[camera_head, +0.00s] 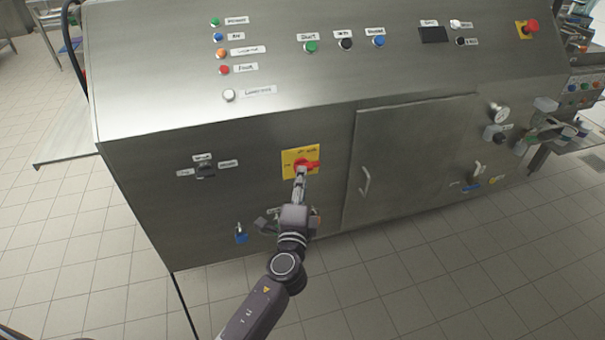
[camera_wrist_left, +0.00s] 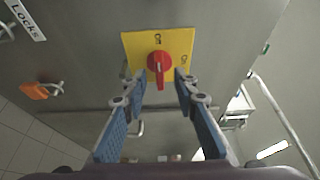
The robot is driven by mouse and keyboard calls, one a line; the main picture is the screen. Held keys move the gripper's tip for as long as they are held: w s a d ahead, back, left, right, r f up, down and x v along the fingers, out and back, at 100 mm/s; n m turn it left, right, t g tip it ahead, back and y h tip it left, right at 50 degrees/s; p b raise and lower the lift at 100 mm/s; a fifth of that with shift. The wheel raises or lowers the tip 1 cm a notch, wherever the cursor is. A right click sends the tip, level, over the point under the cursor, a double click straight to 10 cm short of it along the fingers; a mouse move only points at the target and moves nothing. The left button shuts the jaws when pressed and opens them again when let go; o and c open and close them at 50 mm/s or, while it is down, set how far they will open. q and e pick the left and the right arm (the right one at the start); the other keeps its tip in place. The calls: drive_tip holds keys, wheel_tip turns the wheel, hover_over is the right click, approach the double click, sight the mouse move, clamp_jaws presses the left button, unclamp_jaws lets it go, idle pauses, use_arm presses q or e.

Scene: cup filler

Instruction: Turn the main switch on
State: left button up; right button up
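The main switch is a red rotary knob (camera_head: 304,165) on a yellow plate (camera_head: 288,157), on the front of the steel machine. The left wrist view also shows the red knob (camera_wrist_left: 159,63) and its yellow plate (camera_wrist_left: 137,42). The knob's grip bar points down in that view. The small lettering on the plate is hard to read. My left gripper (camera_head: 300,176) is right in front of the knob. In the left wrist view my left gripper (camera_wrist_left: 159,77) is open, one finger each side of the knob, with visible gaps. My right gripper is not in view.
A black selector (camera_head: 205,170) sits left of the switch and a blue padlock (camera_head: 240,234) hangs lower left. A cabinet door with a handle (camera_head: 365,181) is to the right. Several buttons and a red emergency stop (camera_head: 531,27) are on the sloped panel above.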

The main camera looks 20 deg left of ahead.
use_arm(q)
drive_tip(key=shift+x, duration=1.5)
drive_tip(key=shift+c, duration=0.4)
clamp_jaws()
